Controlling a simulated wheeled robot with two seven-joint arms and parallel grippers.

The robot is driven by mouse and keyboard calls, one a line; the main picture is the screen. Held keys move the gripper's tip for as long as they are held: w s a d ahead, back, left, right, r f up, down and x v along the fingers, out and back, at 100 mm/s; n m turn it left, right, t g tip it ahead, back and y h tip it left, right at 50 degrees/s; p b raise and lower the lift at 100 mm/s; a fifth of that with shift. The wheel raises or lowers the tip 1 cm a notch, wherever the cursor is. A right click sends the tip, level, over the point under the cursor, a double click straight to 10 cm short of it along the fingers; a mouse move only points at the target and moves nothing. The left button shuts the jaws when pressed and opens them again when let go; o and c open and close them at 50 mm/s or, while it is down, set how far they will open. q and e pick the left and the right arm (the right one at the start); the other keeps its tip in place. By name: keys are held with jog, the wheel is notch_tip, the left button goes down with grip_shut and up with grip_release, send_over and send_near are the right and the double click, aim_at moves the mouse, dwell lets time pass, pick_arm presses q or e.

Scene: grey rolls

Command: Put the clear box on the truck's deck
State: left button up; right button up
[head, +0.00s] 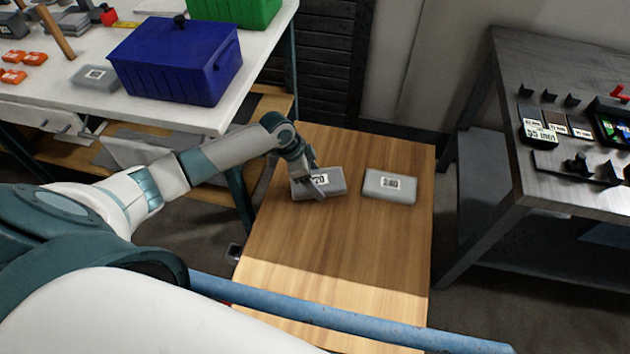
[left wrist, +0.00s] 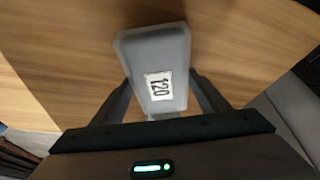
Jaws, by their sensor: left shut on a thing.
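A greyish box labelled 120 (head: 328,184) is at the far left part of the wooden truck deck (head: 340,245). It looks dull grey, and I cannot tell whether it is see-through. My left gripper (head: 312,182) is shut on this box. In the left wrist view the box (left wrist: 158,55) sits between the two fingers (left wrist: 165,95), with wood behind it. I cannot tell whether it touches the deck. A second similar box (head: 390,186) lies on the deck to its right. My right gripper is not in view.
A white bench (head: 190,112) at left holds a blue lidded bin (head: 175,65), a green bin (head: 235,8), another greyish box (head: 95,77) and orange pieces. A dark metal table (head: 515,90) stands at right. A blue bar (head: 340,318) crosses the near deck. The deck's middle is clear.

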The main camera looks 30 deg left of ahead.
pick_arm(q)
jog(key=shift+f, duration=0.7)
jog(key=shift+f, duration=0.1)
jog(key=o, duration=1.1)
jog(key=shift+o, duration=0.2)
jog(key=v, duration=1.2)
